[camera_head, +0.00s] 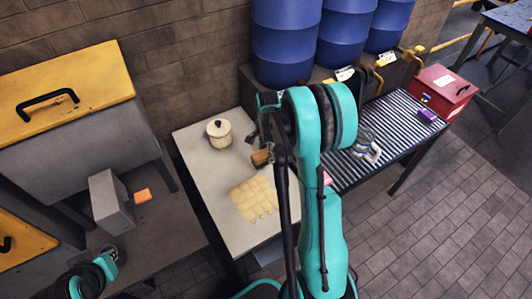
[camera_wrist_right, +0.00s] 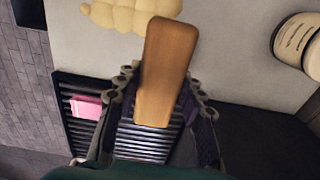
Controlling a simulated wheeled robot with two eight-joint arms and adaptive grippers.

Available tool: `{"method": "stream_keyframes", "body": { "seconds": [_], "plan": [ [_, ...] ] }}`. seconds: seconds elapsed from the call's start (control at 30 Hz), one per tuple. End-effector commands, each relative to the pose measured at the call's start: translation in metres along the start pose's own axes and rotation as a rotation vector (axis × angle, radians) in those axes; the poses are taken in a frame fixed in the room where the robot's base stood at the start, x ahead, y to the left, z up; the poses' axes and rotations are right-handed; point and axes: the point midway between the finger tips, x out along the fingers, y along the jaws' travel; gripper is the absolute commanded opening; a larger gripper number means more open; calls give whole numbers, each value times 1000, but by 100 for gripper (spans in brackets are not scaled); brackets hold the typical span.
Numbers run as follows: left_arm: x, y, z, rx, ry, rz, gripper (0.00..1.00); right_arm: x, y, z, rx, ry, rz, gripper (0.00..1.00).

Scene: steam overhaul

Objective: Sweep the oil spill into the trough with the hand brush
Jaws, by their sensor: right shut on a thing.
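The oil spill (camera_head: 255,199) is a pale yellow, lumpy patch on the light worktop (camera_head: 205,165). It also shows at the top of the wrist view (camera_wrist_right: 125,14). The brush's brown wooden body (camera_wrist_right: 166,70) lies between the fingers of my right gripper (camera_wrist_right: 160,95), which is shut on it. In the head view the brush (camera_head: 261,157) is just beyond the spill; its bristles are not visible. A slatted dark grating (camera_head: 385,125), perhaps over the trough, adjoins the worktop on the right. My left gripper (camera_head: 110,256) is at lower left, far from the spill; its jaw state is unclear.
A cream canister with a lid (camera_head: 219,134) stands at the worktop's back left. Blue drums (camera_head: 285,40) stand behind. A pink block (camera_wrist_right: 87,107), a purple object (camera_head: 428,116) and a red box (camera_head: 443,90) are on the grating side. My right arm hides part of the worktop.

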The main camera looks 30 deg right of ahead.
Motion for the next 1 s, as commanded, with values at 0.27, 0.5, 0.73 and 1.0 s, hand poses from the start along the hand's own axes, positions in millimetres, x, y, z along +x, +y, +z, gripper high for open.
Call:
{"method": "stream_keyframes", "body": {
  "seconds": [0.27,0.5,0.73,1.0],
  "plan": [
    [0,0,0,0,0,0,0,0,0,0,0,0,0,15],
    [4,0,3,0,0,0,0,5,-5,10,-3,0,0,15],
    [25,0,18,0,0,0,0,31,-29,70,-8,0,0,15],
    [35,0,25,0,0,0,0,44,-39,109,-1,0,0,15]
  ]
}}
